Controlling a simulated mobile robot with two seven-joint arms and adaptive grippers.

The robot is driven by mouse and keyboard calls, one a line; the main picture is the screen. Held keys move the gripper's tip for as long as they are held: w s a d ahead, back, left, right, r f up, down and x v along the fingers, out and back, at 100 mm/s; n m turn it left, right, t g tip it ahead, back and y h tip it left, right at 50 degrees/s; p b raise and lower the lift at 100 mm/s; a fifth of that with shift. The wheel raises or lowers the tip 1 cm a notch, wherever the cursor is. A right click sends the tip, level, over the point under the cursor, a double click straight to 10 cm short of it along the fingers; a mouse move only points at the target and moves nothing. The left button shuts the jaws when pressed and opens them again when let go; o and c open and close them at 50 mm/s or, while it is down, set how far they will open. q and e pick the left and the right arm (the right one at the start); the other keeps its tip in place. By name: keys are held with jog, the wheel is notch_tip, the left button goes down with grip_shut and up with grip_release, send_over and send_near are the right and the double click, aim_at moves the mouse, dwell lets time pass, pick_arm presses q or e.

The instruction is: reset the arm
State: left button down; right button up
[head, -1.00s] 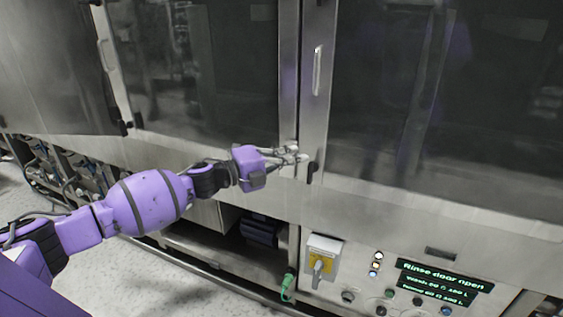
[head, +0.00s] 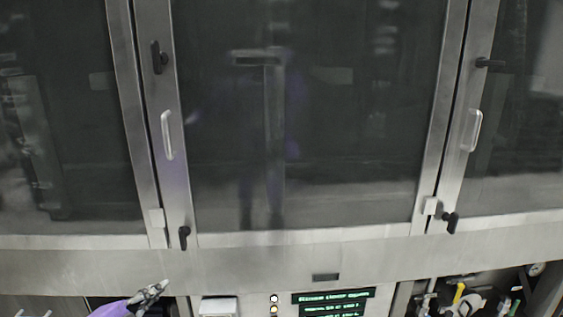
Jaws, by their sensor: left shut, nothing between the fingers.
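My left gripper (head: 153,292) shows at the bottom left of the head view, with part of its purple arm. It is shut and empty, in front of the washer's lower panel and below the black latch (head: 184,237) of the middle door. It looks apart from the door. My right gripper is not in view.
The washer's middle glass door (head: 310,140) fills the centre, with a metal handle (head: 167,135) on its left frame. Another handle (head: 472,130) is on the right door. A control panel with a green-lettered display (head: 333,297) is at the bottom. Pipes and valves show at bottom right.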

pick_arm(q)
jog(key=s+d+f+n+g+y+p, duration=0.1)
jog(key=s+d+f+n+g+y, duration=0.2)
jog(key=s+f, duration=0.65)
jog(key=s+d+f+n+g, duration=0.1)
jog(key=s+d+f+n, duration=0.2)
jog(key=s+f+n, duration=0.45)
jog(key=s+d+f+n+g+p, duration=0.1)
jog(key=s+d+f+n, duration=0.1)
jog(key=s, duration=0.9)
jog(key=s+d+f+n+g+y, duration=0.1)
jog(key=s+d+f, duration=0.3)
jog(key=s, duration=0.7)
jog(key=shift+s+f+n+g+p, duration=0.4)
jog(key=shift+f+n, duration=0.25)
jog(key=shift+f, duration=0.25)
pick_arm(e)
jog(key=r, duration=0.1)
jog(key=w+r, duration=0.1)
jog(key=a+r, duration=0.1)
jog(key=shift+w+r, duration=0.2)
pick_arm(q)
jog(key=shift+d, duration=0.1)
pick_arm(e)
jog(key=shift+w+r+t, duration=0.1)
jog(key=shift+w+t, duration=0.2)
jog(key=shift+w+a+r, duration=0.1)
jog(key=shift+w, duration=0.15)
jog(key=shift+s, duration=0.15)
